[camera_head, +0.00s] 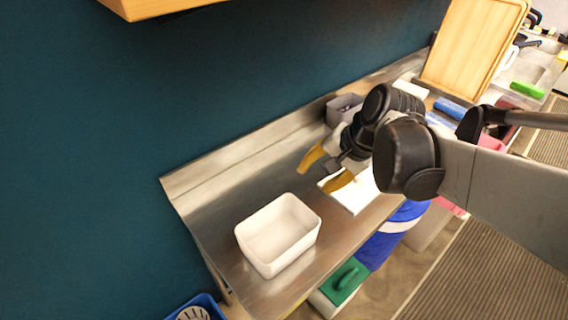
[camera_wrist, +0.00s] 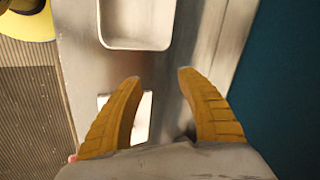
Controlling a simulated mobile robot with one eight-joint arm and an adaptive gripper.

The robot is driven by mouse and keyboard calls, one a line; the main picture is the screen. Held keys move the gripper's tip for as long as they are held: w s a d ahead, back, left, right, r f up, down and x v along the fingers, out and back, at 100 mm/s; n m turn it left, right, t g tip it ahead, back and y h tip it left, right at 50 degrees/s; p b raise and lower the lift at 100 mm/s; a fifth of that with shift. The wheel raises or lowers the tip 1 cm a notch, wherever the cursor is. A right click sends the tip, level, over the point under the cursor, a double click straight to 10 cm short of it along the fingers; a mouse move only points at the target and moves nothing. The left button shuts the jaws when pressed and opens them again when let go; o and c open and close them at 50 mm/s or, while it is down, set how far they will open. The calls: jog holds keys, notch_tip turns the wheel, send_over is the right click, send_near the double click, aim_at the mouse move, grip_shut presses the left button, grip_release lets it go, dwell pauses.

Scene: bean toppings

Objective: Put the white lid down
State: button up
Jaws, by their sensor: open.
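The white lid (camera_head: 353,199) lies flat on the steel counter, below and just right of my gripper (camera_head: 314,182). In the wrist view the lid (camera_wrist: 143,118) shows between the fingers and is partly hidden by the left one. My gripper (camera_wrist: 160,76) is open, with its two yellow fingers apart and nothing between the tips. An empty white open box (camera_head: 250,250) stands on the counter, left of and nearer than the gripper. The box's end (camera_wrist: 137,46) shows at the top of the wrist view.
A grey container (camera_head: 334,113) with dark contents stands by the wall behind my gripper. A wooden board (camera_head: 470,50) leans upright farther right. Below the counter's front edge are a green-lidded bin (camera_head: 345,281) and a blue bin. The counter (camera_head: 225,205) behind the box is clear.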

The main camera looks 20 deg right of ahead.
jog(key=s+a+r+n+t+h, duration=0.2)
jog(key=s+a+n, duration=0.3)
jog(key=n, duration=0.5)
jog(key=shift+a+h, duration=0.3)
jog(key=shift+a, duration=0.25)
